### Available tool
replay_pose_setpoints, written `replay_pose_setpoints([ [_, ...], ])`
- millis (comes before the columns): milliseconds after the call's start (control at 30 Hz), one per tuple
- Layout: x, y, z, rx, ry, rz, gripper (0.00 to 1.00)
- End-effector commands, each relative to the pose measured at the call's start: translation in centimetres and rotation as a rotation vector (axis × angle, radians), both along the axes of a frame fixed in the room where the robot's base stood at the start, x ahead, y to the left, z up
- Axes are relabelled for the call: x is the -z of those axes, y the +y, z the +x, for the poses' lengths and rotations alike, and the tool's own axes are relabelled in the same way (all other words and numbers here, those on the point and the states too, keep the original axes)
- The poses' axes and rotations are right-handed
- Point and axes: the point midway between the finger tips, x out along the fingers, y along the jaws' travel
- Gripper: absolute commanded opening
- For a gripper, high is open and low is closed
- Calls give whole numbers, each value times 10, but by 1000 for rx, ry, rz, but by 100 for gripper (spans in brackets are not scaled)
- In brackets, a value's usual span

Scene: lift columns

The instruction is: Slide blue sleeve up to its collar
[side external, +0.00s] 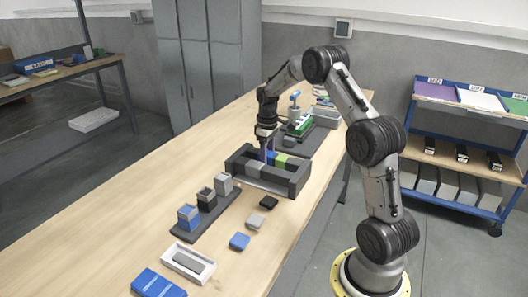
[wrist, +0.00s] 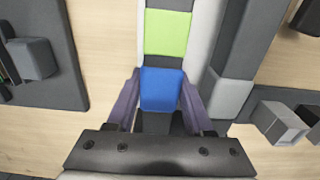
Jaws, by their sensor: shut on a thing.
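The blue sleeve (wrist: 161,90) sits between the two purple fingers of my gripper (wrist: 160,100) in the wrist view, which are shut on its sides. A dark part shows just below the sleeve in the wrist view. I cannot tell which part is the sleeve's collar.
A dark tray with blue-and-grey blocks (side external: 188,216) stands front left of the frame. A white tray (side external: 188,263), blue pieces (side external: 239,241) and small dark pieces (side external: 268,202) lie nearby. A green-and-white stack (side external: 300,127) stands behind. Bare table lies to the left.

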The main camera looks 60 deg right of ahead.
Motion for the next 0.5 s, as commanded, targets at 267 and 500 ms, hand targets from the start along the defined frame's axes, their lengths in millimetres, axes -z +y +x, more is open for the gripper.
replay_pose_setpoints([
  [267, -2, -1, -16, 2, -1, -2, 16],
  [500, -2, -1, -29, 1, 0, -1, 16],
])
